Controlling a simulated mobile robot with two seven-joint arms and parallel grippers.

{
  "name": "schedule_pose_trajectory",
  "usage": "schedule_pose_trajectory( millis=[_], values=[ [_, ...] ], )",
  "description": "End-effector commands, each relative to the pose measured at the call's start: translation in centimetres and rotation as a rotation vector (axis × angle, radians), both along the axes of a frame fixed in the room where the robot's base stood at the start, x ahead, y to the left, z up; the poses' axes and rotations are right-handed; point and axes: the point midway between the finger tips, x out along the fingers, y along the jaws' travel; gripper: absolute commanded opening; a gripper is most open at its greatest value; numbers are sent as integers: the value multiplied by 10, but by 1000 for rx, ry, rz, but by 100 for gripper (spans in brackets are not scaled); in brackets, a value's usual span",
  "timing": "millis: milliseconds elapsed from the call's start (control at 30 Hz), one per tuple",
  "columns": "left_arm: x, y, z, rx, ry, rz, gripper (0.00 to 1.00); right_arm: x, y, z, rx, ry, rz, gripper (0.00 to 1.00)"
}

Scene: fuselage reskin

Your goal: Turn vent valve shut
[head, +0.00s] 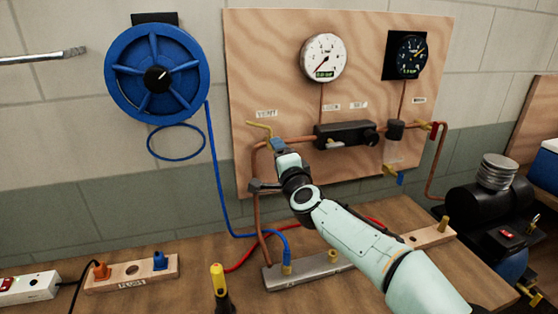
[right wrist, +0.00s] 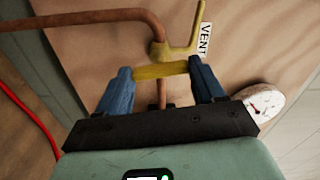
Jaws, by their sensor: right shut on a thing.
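The vent valve is a small brass-yellow fitting (head: 262,128) on a copper pipe, beneath the VENT label (head: 266,113) on the plywood panel. In the right wrist view its bent yellow spout (right wrist: 182,42) rises beside the label. A yellow handle bar (right wrist: 160,71) lies crosswise between the blue fingers of my right gripper (right wrist: 161,76), which is shut on it. In the head view my right gripper (head: 278,144) is at the valve and hides most of the handle. My left gripper is not in view.
A white gauge (head: 323,57) and a dark gauge (head: 409,55) are on the panel, above a black regulator block (head: 345,134). A blue hose reel (head: 157,73) hangs left. A grey manifold (head: 305,270) sits on the bench below my arm. A black compressor (head: 490,205) stands right.

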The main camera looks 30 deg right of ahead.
Motion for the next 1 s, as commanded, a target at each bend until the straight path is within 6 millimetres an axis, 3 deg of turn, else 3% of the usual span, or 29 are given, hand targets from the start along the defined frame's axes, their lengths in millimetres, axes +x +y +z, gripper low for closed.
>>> schedule_pose_trajectory(
  millis=[333,867,900,967,1000],
  values=[
    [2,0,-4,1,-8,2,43,0,0,0,140,-35,-1,38],
    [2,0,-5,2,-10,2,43,0,0,0,168,-41,-1,38],
    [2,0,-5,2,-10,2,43,0,0,0,168,-41,-1,71],
    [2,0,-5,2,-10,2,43,0,0,0,168,-41,-1,91],
    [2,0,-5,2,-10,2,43,0,0,0,167,-40,-1,94]
  ],
)
